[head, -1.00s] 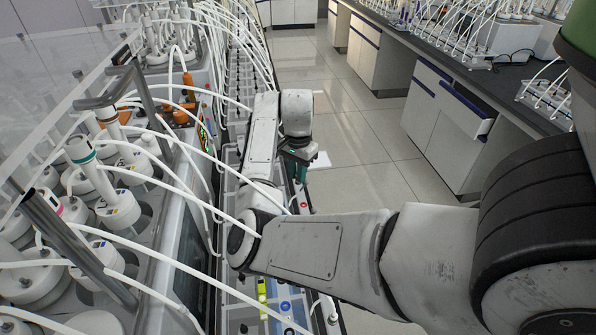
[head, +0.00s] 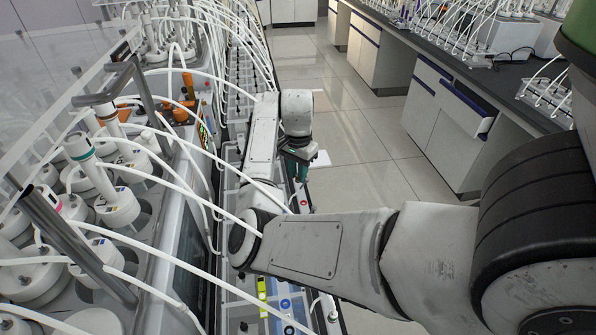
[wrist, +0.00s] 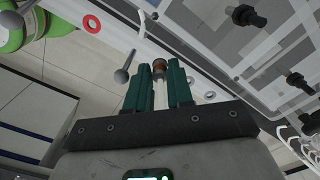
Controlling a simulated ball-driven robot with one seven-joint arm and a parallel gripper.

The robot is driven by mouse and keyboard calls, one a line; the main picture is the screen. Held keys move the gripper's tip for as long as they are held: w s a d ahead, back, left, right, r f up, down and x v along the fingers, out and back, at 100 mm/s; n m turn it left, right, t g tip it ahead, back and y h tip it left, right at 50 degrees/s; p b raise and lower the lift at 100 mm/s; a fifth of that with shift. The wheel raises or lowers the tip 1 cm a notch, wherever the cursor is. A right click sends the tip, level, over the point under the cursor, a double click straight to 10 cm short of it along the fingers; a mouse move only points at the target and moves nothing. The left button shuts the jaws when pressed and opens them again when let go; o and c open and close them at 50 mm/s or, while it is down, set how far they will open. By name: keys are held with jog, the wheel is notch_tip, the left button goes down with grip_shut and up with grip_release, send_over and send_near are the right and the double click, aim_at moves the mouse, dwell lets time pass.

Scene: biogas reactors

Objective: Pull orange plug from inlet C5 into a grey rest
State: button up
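My gripper (wrist: 160,72) points away from the wrist camera, with two dark green fingers close together. The label of inlet C5 cannot be read.
White tubes (head: 184,188) arch over the rail from the reactor vessels (head: 118,207) at left. Black fittings (wrist: 246,15) stick out from the panel at right in the wrist view. A red-and-white ring (wrist: 92,24) lies upper left there.

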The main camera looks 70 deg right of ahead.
jog(key=o, duration=0.4)
notch_tip(320, 180, up, 11)
dwell(0.5)
jog(key=shift+f, duration=0.1)
dwell(0.3)
